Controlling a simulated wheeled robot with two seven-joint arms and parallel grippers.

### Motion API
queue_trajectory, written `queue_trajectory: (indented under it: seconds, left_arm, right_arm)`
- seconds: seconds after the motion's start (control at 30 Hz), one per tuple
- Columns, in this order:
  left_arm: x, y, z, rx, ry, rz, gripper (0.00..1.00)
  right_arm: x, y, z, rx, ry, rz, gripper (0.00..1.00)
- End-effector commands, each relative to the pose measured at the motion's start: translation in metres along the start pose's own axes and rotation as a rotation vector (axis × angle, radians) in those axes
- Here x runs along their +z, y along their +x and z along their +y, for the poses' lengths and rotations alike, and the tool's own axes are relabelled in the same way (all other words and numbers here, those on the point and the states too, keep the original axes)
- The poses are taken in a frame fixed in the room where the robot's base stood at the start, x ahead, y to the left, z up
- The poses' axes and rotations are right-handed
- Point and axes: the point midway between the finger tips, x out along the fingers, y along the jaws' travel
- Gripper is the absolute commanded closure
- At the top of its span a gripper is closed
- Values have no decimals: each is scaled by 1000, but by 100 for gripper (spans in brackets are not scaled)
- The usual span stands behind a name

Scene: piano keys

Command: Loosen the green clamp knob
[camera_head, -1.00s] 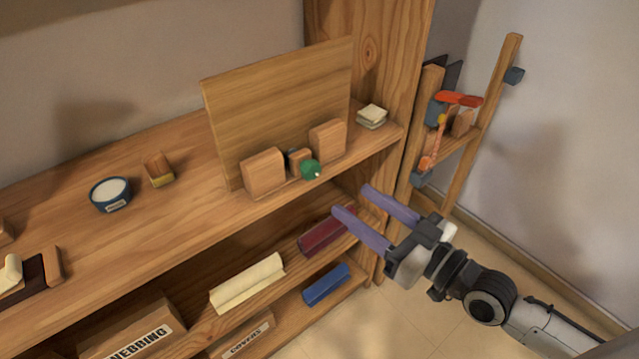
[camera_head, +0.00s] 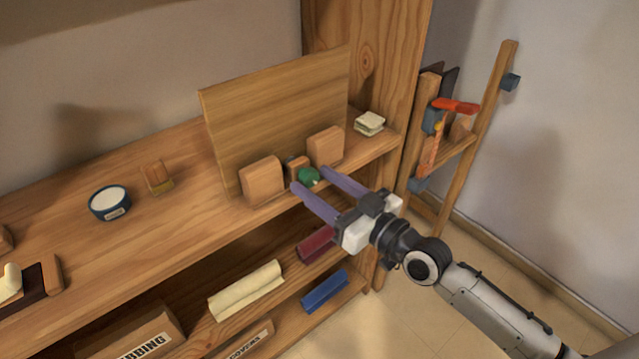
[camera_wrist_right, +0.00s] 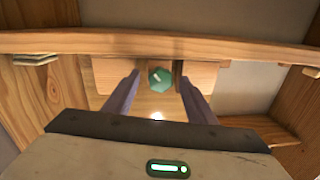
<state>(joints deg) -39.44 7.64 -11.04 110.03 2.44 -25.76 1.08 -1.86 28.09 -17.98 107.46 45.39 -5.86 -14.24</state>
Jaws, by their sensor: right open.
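The green clamp knob (camera_head: 308,176) sits at the front of a small wooden clamp on the upper shelf, between two wooden blocks (camera_head: 261,180) and (camera_head: 325,147) before an upright board (camera_head: 277,117). The knob also shows in the right wrist view (camera_wrist_right: 159,79). My right gripper (camera_head: 310,178) is open, its purple fingers pointing at the clamp with the knob between their tips in the picture. In the right wrist view the fingers (camera_wrist_right: 160,82) stand apart on either side of the knob, with gaps; I see no grip. My left gripper is not in view.
The shelf edge (camera_head: 180,239) runs just below the knob. A blue tub (camera_head: 110,203), a small brush-like block (camera_head: 157,177) and a pale stack (camera_head: 369,123) stand on the shelf. A rack with an orange tool (camera_head: 455,106) leans at right. Open floor lies at lower right.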

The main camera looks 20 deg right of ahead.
Motion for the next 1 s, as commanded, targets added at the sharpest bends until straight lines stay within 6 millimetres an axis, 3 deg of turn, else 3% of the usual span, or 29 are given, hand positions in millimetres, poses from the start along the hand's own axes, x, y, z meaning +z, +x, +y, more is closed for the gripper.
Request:
queue_trajectory:
  seconds: [0.07,0.3,0.67,1.0]
  left_arm:
    - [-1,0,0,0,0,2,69]
    - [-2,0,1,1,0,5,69]
    - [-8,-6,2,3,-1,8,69]
    - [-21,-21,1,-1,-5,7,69]
  right_arm:
    - [0,0,0,0,0,0,52]
    - [0,0,0,0,0,0,90]
    - [-2,0,0,1,-65,-7,90]
    - [-5,0,0,2,-318,-34,90]
